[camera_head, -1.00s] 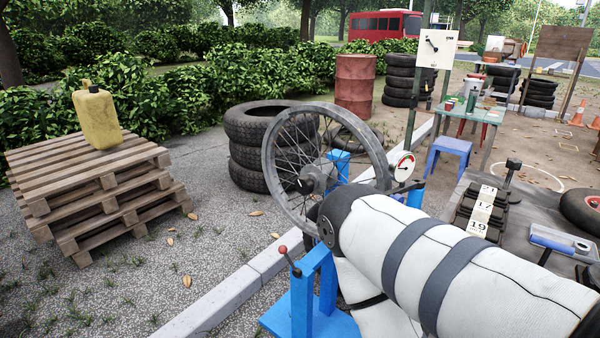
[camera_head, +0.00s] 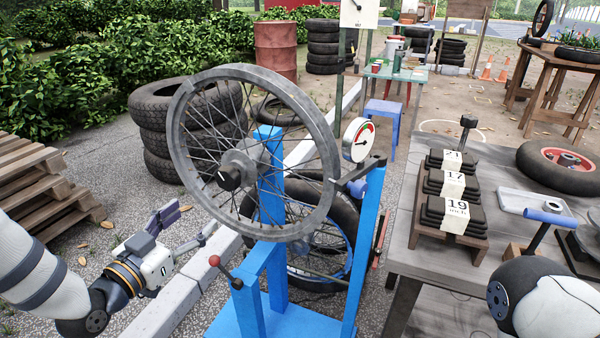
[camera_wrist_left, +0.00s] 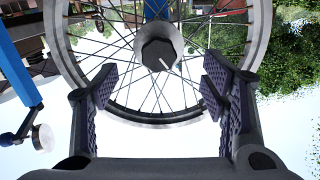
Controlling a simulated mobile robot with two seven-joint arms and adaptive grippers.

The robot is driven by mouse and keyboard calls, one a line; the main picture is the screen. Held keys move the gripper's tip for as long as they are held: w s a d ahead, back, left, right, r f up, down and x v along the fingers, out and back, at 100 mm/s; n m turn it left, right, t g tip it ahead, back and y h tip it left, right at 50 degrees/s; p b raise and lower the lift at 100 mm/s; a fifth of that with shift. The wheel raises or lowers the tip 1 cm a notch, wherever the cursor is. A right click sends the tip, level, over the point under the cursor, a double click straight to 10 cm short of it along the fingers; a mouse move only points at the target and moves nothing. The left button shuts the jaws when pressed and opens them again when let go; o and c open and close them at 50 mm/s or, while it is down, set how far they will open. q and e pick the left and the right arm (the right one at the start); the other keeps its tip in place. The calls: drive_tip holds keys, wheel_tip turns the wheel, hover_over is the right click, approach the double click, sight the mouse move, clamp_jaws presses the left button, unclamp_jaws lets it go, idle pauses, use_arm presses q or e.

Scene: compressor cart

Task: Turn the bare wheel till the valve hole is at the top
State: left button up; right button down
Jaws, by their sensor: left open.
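The bare wheel (camera_head: 250,72) is a grey spoked rim with no tyre, mounted upright on a blue stand (camera_head: 366,250). Its dark hub cap (camera_head: 229,178) faces me. I cannot make out the valve hole in the rim. My left gripper (camera_head: 188,228) is open and empty, to the lower left of the wheel and apart from it. In the left wrist view, the open fingers (camera_wrist_left: 160,90) frame the lower part of the rim (camera_wrist_left: 160,115), with the hub (camera_wrist_left: 159,50) beyond. My right gripper is out of view; only part of my right arm shows at lower right.
A lever with a red knob (camera_head: 214,261) stands on the stand's near left. A dial gauge (camera_head: 357,140) sits close to the rim's right side. A grey bench (camera_head: 408,245) with weight stacks stands right. Pallets (camera_head: 30,185) and stacked tyres (camera_head: 160,160) are left.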

sight(225, 182)
use_arm(q)
drive_tip(key=x, duration=0.4)
drive_tip(key=r+b+x, duration=0.1)
drive_tip(key=x, duration=0.7)
drive_tip(key=shift+w+d+r+b, duration=0.1)
drive_tip(key=shift+d+r+b, duration=0.15)
drive_tip(key=shift+b, duration=0.1)
drive_tip(key=shift+w+d+r, duration=0.1)
drive_tip(key=shift+w, duration=0.2)
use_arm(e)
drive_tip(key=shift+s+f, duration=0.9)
use_arm(q)
drive_tip(key=shift+c, duration=0.4)
clamp_jaws()
drive_tip(key=shift+m, duration=0.3)
